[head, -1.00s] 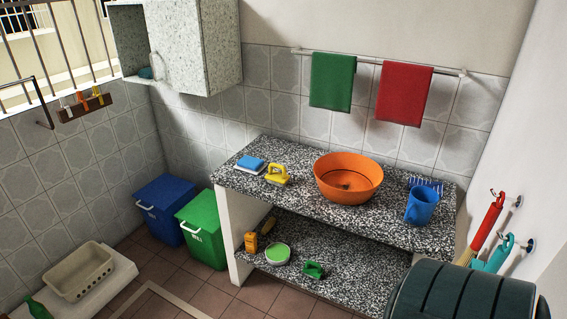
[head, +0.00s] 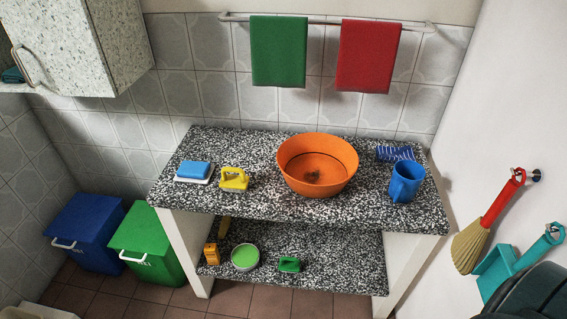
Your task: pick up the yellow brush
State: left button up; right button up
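The yellow brush (head: 234,180) rests on the speckled stone counter top (head: 228,207), left of the orange basin. It is a small block with an arched handle on top. A blue sponge (head: 194,170) on a white dish lies just to its left. Neither of my grippers shows in the head view, so where they are relative to the brush is not visible.
An orange basin (head: 318,165), a blue mug (head: 405,182) and a blue bristled item (head: 394,152) also stand on the counter. The lower shelf (head: 330,262) holds a green brush (head: 289,265) and other items. Blue (head: 86,232) and green (head: 146,246) bins stand left.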

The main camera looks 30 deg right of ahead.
aim_at(239, 183)
jog(key=i+z, duration=0.35)
jog(key=i+j+z, duration=0.1)
jog(key=i+z, duration=0.15)
jog(key=z, duration=0.15)
jog(key=i+j+z, duration=0.15)
jog(key=z, duration=0.2)
jog(key=i+j, duration=0.05)
jog(key=i, duration=0.05)
